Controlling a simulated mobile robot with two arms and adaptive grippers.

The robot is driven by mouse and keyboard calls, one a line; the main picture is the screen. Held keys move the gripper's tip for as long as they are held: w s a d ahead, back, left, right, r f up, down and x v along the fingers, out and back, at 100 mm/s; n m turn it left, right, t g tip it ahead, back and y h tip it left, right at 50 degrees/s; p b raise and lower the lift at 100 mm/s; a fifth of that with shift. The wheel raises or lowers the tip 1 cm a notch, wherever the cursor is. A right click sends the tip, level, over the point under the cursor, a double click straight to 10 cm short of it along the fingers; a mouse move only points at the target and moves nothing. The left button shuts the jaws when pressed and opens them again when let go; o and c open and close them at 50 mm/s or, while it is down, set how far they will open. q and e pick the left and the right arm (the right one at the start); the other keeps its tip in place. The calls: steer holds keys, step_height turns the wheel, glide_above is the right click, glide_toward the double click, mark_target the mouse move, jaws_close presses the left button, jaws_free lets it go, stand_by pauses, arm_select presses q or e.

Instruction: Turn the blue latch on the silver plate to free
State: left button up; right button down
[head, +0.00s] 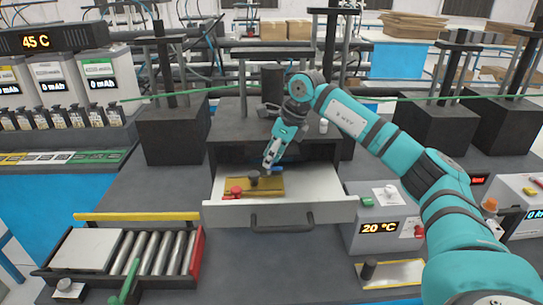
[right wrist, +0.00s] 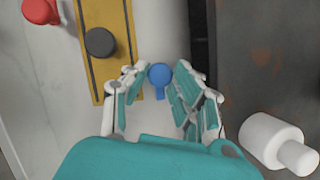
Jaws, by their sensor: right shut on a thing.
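My right gripper (head: 268,166) reaches down into an open drawer. In the right wrist view, its fingers (right wrist: 162,78) are closed in around the blue latch (right wrist: 160,71), which has a round head and a short tab pointing toward the palm. The latch sits on a pale silver surface (right wrist: 159,22). In the head view only a bit of the blue latch (head: 278,169) shows behind the fingers. My left gripper is not in view.
Beside the latch, a yellow plate (right wrist: 100,75) carries a dark knob (right wrist: 100,42); a red knob (right wrist: 40,10) is beyond it. The drawer front (head: 320,211) has a dark handle. A roller tray (head: 150,252) is front left.

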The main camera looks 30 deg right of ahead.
steer(key=c, duration=1.1)
jaws_free()
steer(key=shift+o, duration=0.2)
steer(key=shift+r, duration=0.15)
steer(key=v, duration=1.2)
